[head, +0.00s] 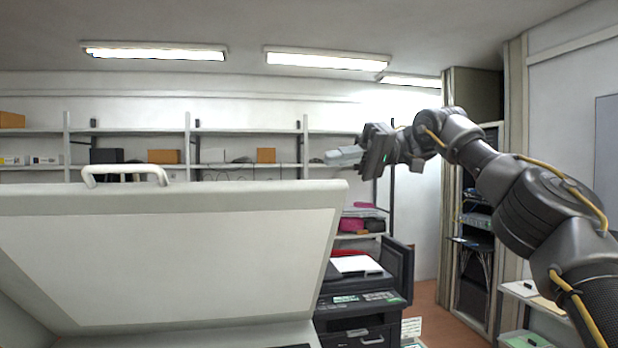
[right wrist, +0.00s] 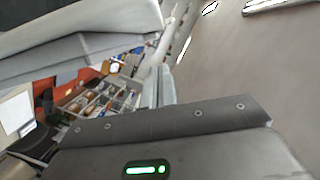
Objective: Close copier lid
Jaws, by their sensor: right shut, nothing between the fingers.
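The copier lid (head: 180,255) stands raised in the head view, its pale underside facing me and a white handle (head: 125,172) on its top edge. A strip of the copier body shows under the lid at the bottom of the picture. My right gripper (head: 332,157) is shut and empty, up at the right, a little above and beside the lid's upper right corner. In the right wrist view its fingers (right wrist: 160,85) point away from the camera, with a large pale surface close at upper left. My left gripper is not in view.
A black printer (head: 358,300) stands behind the lid at right. Shelves (head: 250,131) with boxes line the back wall. A dark cabinet (head: 473,235) and a small white table (head: 535,295) are at the right. Free air lies above the lid.

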